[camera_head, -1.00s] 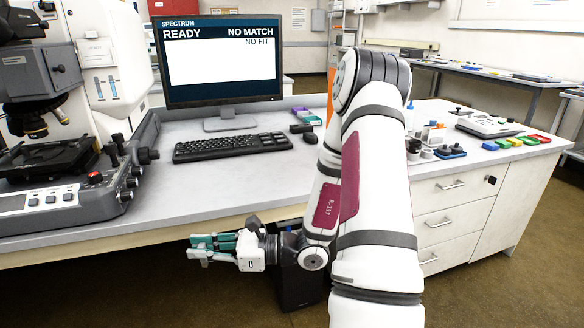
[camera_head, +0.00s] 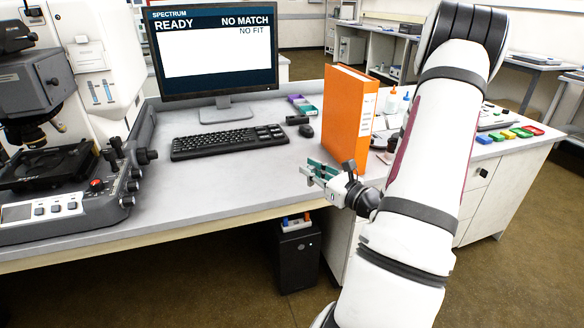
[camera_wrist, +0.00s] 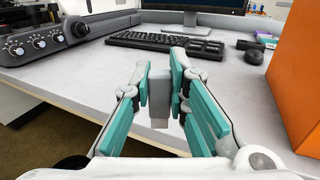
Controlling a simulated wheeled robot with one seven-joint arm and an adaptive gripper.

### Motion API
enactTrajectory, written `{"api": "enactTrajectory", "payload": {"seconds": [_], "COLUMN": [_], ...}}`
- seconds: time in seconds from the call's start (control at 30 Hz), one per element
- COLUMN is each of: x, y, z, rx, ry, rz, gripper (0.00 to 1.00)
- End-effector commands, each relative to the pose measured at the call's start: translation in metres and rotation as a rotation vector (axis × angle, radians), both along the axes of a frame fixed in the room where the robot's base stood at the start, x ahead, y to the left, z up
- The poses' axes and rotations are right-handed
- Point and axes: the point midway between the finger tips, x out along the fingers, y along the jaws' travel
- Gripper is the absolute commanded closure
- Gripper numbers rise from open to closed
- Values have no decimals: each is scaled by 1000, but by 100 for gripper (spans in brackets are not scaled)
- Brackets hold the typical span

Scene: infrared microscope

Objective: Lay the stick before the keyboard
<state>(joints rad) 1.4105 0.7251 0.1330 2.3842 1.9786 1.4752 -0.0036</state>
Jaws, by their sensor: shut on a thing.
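The black keyboard (camera_head: 228,142) lies on the desk in front of the monitor; in the wrist view it (camera_wrist: 166,44) is ahead of my fingers. My gripper (camera_head: 316,172) is at the desk's front edge, left of an orange binder and to the right of and nearer than the keyboard. In the wrist view my teal-padded gripper is shut on a small grey stick (camera_wrist: 160,105), which stands out between the fingers.
The orange binder (camera_head: 350,118) stands upright close beside my gripper. A mouse (camera_head: 306,131) lies right of the keyboard. The microscope's base (camera_head: 70,205) fills the desk's left side. The desktop (camera_head: 230,185) before the keyboard is clear. A black computer tower (camera_head: 297,255) stands below.

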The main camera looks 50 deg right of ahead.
Motion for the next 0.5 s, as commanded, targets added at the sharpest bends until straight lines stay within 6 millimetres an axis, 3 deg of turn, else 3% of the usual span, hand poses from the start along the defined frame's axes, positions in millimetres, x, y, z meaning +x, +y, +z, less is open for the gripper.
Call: {"api": "enactTrajectory", "payload": {"seconds": [0.17, 0.5], "x": [20, 93], "y": [-14, -53], "z": [-1, -10], "rx": [-2, -1], "ry": [-3, -3], "rz": [-7, -7], "gripper": [97, 97]}}
